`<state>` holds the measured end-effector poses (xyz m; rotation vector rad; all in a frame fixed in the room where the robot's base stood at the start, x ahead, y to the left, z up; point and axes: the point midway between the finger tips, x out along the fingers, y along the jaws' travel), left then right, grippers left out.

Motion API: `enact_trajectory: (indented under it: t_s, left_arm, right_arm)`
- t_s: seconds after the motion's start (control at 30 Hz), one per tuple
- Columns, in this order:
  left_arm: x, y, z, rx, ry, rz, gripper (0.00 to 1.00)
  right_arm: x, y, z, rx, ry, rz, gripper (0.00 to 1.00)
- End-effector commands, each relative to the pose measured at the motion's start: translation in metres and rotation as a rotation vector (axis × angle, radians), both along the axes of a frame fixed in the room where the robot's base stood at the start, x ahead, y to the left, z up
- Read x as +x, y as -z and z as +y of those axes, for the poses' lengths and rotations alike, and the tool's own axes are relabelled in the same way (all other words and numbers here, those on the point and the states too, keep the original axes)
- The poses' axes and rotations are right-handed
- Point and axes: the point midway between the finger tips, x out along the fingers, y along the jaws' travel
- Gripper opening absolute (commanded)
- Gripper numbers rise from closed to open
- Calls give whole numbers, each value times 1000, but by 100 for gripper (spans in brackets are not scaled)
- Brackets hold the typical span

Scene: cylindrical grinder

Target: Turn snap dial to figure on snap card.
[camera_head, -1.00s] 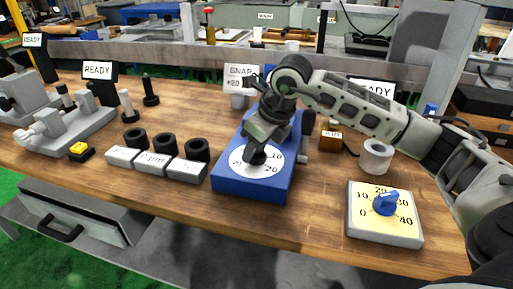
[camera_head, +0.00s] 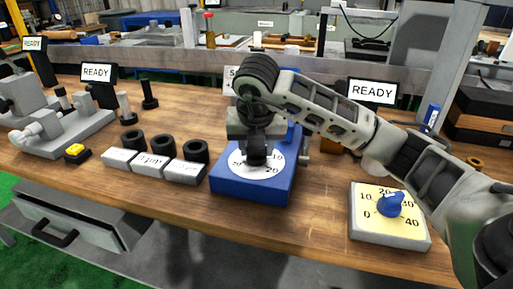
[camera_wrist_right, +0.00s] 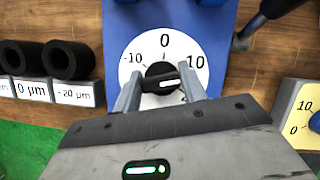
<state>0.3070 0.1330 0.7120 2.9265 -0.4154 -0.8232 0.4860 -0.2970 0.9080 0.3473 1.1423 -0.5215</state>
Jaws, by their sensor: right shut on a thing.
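The snap dial is a black knob (camera_wrist_right: 160,72) on a white round face (camera_wrist_right: 133,50) with figures including -10, 0 and 10, set in a blue block (camera_head: 225,188). In the head view my right gripper (camera_head: 257,150) hides most of the knob. The snap card (camera_head: 231,73) is mostly hidden behind my right arm; only its left edge shows. My left gripper is not in view.
A cream panel (camera_head: 369,222) with a blue knob (camera_head: 390,204) stands to the right. Black rings (camera_head: 163,145) and grey labelled blocks (camera_head: 151,162) lie left of the blue block. A yellow button (camera_head: 74,150) and READY screens stand further off. The front table edge is clear.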

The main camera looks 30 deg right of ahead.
Motion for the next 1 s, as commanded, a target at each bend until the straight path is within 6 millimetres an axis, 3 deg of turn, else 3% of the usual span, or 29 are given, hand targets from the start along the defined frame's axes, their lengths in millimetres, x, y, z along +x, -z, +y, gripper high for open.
enact_trajectory:
  t_s: [0.6, 1.0]
  left_arm:
    - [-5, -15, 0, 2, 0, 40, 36]
    - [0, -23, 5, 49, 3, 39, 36]
  right_arm:
    - [1, -7, 0, 0, 563, -3, 19]
    - [1, -4, -1, 2, 772, -4, 19]
